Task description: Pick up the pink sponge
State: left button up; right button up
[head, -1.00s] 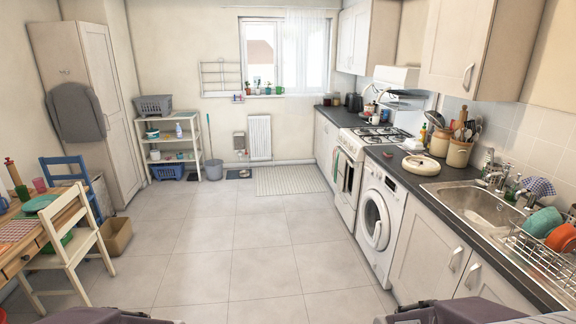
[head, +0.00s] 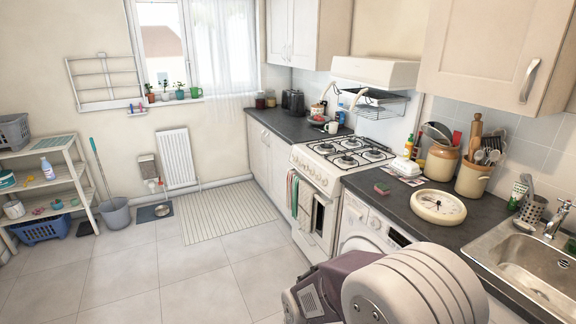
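A small pink sponge (head: 382,188) with a dark green side lies on the dark counter (head: 404,212), between the stove and a round cream clock-like dish. It sits above the washing machine (head: 366,230). My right arm shows at the bottom right, in front of the washer and below the counter edge. Its gripper fingers cannot be made out. My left gripper is out of the picture. Nothing touches the sponge.
The round cream dish (head: 438,207) lies right of the sponge. A white butter dish (head: 405,167) and utensil crocks (head: 474,178) stand behind. The stove (head: 345,152) is to the left, the sink (head: 528,268) to the right. Floor (head: 195,279) at left is clear.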

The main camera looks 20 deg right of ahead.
aim_at(380, 188)
jog(key=i+z, duration=0.8)
jog(key=i+j+z, duration=0.2)
jog(key=i+z, duration=0.2)
jog(key=i+j+z, duration=0.4)
jog(key=l, duration=0.1)
